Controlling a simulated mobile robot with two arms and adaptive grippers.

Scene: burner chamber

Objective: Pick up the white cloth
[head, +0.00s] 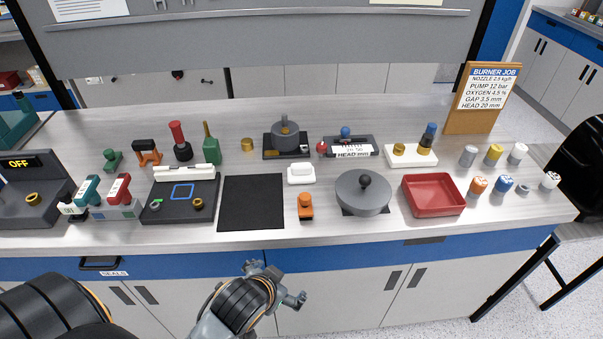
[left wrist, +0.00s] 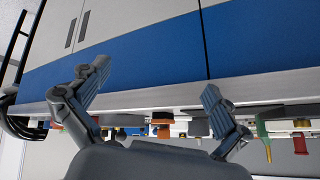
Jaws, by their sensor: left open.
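A small white folded piece (head: 301,174), which looks like the white cloth, lies on the grey bench between the black mat and the round grey lidded pan. My left gripper (head: 284,281) is in front of the bench's front edge, low against the cabinet doors, apart from the cloth. In the left wrist view the left gripper (left wrist: 156,84) has its two fingers spread wide with nothing between them. I cannot make out the cloth in that view. My right gripper is not in view.
A black mat (head: 252,203) lies left of the cloth, with an orange-and-black item (head: 305,206) in front of it. The grey pan (head: 363,193) and red tray (head: 433,194) stand to the right. A dark tray (head: 180,205) with a white bar is further left.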

